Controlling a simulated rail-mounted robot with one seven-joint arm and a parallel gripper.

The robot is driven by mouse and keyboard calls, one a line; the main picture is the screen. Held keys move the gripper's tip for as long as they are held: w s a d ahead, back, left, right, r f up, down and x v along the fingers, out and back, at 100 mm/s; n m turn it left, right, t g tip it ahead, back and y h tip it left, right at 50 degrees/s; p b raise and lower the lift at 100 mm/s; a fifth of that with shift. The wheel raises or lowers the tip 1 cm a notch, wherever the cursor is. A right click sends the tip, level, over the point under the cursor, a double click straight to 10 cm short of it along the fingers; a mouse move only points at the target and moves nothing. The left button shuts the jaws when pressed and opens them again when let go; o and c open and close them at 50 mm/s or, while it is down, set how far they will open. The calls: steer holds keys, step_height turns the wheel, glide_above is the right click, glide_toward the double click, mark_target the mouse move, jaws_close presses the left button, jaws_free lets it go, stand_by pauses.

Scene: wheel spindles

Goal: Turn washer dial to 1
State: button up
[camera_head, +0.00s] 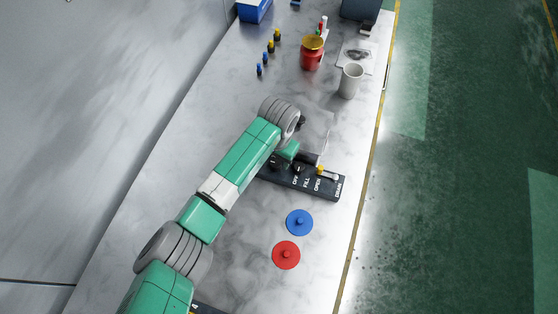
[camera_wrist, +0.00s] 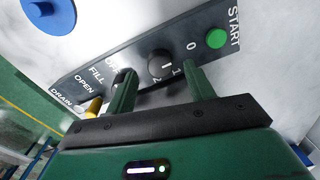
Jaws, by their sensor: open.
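The washer dial (camera_wrist: 158,62) is a round black knob on the dark control panel (camera_wrist: 190,36), with a small white mark on its face and the printed numbers 0, 1 and 2 beside it. I cannot tell surely which number the mark points at. My gripper (camera_wrist: 160,84) is open, with one green finger on each side of the dial in the wrist view. I cannot tell whether the fingers touch it. The right finger stands close by the 1. In the head view my arm hides the dial, and the panel (camera_head: 326,188) shows partly.
A green START button (camera_wrist: 215,38) is right of the dial. Another black knob, by OFF and FILL, is partly behind the left finger. A yellow-based DRAIN lever (camera_wrist: 94,105) lies farther left. Blue (camera_head: 299,222) and red (camera_head: 286,255) discs lie near the panel; a white cup (camera_head: 350,82) stands beyond.

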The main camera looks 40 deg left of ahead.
mark_target(276, 163)
steer(key=shift+f, duration=1.4)
steer(key=shift+c, duration=0.4)
steer(key=c, duration=0.9)
